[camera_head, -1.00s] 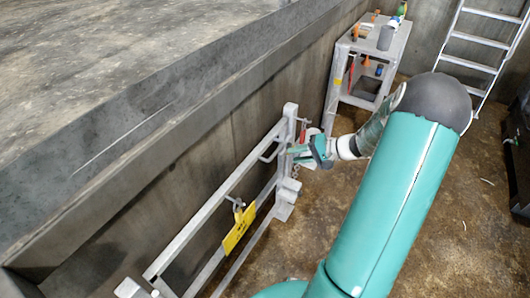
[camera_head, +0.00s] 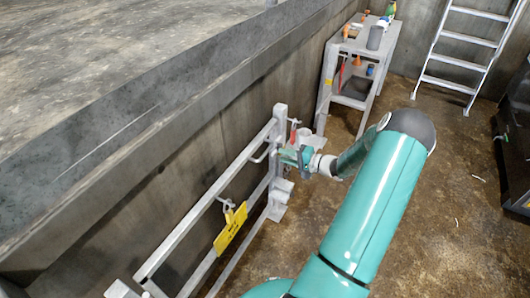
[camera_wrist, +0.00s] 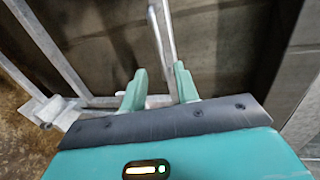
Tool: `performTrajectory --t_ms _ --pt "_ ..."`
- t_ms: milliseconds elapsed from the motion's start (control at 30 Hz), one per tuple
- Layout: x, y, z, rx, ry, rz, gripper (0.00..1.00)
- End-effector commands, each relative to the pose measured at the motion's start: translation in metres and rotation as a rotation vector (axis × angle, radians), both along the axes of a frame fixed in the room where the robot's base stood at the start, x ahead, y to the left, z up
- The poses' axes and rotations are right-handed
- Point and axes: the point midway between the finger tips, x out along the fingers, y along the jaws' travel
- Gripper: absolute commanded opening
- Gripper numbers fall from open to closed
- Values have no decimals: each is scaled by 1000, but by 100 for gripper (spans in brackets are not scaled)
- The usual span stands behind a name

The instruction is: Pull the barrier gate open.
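The barrier gate (camera_head: 192,224) is a pale metal frame of long rails running along the concrete wall, from the lower left to an upright post (camera_head: 280,125). A small loop handle (camera_head: 259,156) sticks out near the post. A yellow sign (camera_head: 230,230) hangs on the gate. My gripper (camera_head: 287,156) is beside the post end, close to the handle. In the wrist view my gripper (camera_wrist: 159,88) has its two green fingers apart, with pale gate bars (camera_wrist: 160,35) beyond and between them. I cannot tell whether the handle lies between the fingers.
A grey shelf cart (camera_head: 340,75) with bottles and tools stands beyond the post. A ladder (camera_head: 465,45) leans at the back right. A dark box (camera_head: 515,150) is at the right edge. The brown floor (camera_head: 440,220) at the right is mostly clear.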

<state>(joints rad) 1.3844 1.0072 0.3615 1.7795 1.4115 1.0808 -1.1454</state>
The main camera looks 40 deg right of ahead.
Motion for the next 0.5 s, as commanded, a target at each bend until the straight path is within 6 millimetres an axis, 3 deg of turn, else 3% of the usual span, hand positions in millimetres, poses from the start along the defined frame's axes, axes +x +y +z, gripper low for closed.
performTrajectory --t_ms 300,500 --pt "60 23 -13 1 -1 6 31" --pt "80 30 -17 0 0 6 31"
